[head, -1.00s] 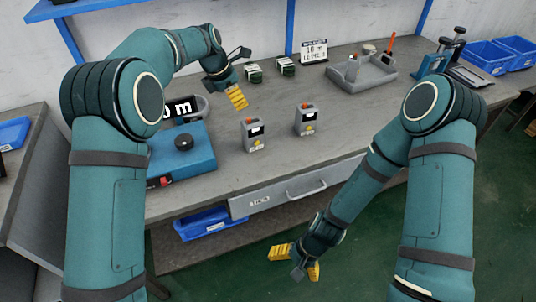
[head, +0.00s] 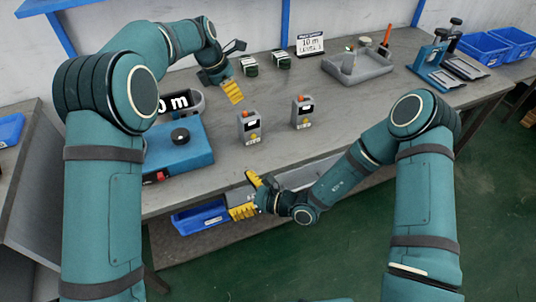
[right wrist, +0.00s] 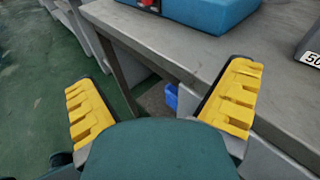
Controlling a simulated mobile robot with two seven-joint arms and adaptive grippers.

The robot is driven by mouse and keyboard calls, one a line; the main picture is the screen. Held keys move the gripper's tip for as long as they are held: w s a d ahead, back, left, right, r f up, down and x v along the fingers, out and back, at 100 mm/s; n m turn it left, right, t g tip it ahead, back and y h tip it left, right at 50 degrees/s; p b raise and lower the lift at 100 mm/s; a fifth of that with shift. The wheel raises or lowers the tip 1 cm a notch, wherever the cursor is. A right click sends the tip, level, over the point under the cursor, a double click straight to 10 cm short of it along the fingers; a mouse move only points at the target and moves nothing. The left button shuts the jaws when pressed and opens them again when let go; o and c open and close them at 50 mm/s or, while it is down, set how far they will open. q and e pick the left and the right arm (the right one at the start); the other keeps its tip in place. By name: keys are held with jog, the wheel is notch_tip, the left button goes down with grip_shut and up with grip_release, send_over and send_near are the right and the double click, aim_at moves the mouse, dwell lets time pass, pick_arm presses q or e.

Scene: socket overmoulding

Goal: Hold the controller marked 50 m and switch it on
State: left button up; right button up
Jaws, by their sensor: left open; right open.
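Two grey controllers stand upright on the bench, a left one (head: 249,128) and a right one (head: 302,112). Each has an orange part on top and a dark display. Their labels are too small to read in the head view. In the right wrist view, part of a grey controller (right wrist: 308,44) shows at the right edge, with a label beginning "50". My right gripper (head: 247,195) is open and empty at the bench's front edge, below the left controller; its spread fingers show in the right wrist view. My left gripper (head: 238,72) is open above the bench, behind the left controller.
A blue box with a black knob (head: 184,158) sits left of the controllers. A display reading "0 m" (head: 173,103), partly hidden, stands behind it. A "10 m" sign (head: 311,44), small green blocks and a grey tray (head: 357,66) are at the back. The bench right of the controllers is clear.

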jog(key=w+d+r+m+t+h, duration=0.1)
jog(key=w+d+m+t+h, duration=0.1)
jog(key=w+d+m+t, duration=0.25)
jog(key=m+t+h, duration=0.5)
jog(key=h, duration=0.1)
send_near(253, 132)
jog(key=shift+s+f, duration=0.15)
jog(key=shift+s, duration=0.4)
jog(key=shift+w, duration=0.25)
jog(key=x, duration=1.3)
jog(key=shift+w+r, duration=0.15)
jog(key=shift+r, duration=0.15)
jog(key=c, duration=1.2)
